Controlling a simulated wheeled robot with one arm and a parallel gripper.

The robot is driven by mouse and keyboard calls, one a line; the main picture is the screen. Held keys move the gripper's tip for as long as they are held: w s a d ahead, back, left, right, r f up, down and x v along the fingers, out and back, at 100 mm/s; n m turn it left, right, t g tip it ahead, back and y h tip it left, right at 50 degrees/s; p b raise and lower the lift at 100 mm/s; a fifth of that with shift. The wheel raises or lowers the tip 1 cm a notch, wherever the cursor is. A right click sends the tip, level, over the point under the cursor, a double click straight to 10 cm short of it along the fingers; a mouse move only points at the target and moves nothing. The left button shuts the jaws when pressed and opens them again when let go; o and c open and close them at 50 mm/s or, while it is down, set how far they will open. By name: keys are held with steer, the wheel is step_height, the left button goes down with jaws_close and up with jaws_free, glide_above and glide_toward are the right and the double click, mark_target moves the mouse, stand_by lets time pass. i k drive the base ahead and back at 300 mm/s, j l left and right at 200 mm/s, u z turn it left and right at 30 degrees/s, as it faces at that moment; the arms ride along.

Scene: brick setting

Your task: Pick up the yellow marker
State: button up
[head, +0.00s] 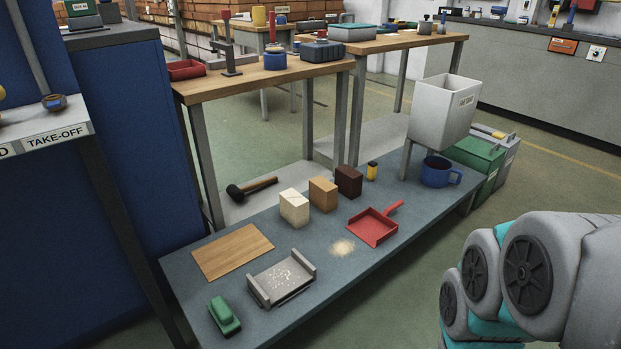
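A small, short yellow cylinder with dark ends (372,171), which looks like the yellow marker, stands upright on the low grey-blue bench (330,281). It is near the far edge of the bench, just right of a dark brown brick (348,181). Its fine detail is too small to tell. My gripper is out of view; only grey and teal links of my arm show at the lower right, well apart from the yellow piece.
A red dustpan (373,227) lies in front of the yellow piece. A blue mug (437,171) and a white bin (441,109) are to its right. Cream (294,208) and tan (323,194) bricks stand left. A metal tray (282,279) and green brush (224,316) are nearer.

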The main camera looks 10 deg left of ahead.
mark_target(373, 166)
steer(key=u, duration=0.5)
steer(key=i+l+u, duration=0.35)
steer(key=l, duration=0.2)
steer(key=i+l+u, duration=0.35)
steer(key=l, duration=0.3)
steer(key=i+l+u, duration=0.2)
steer(key=i+l, duration=0.1)
steer(key=l, duration=0.35)
steer(key=i+l, duration=0.1)
steer(key=l, duration=0.35)
steer(key=i+l, duration=0.1)
steer(key=l, duration=0.35)
steer(key=i+l+u, duration=0.1)
steer(key=l, duration=0.35)
steer(key=i+l, duration=0.1)
steer(key=l, duration=0.35)
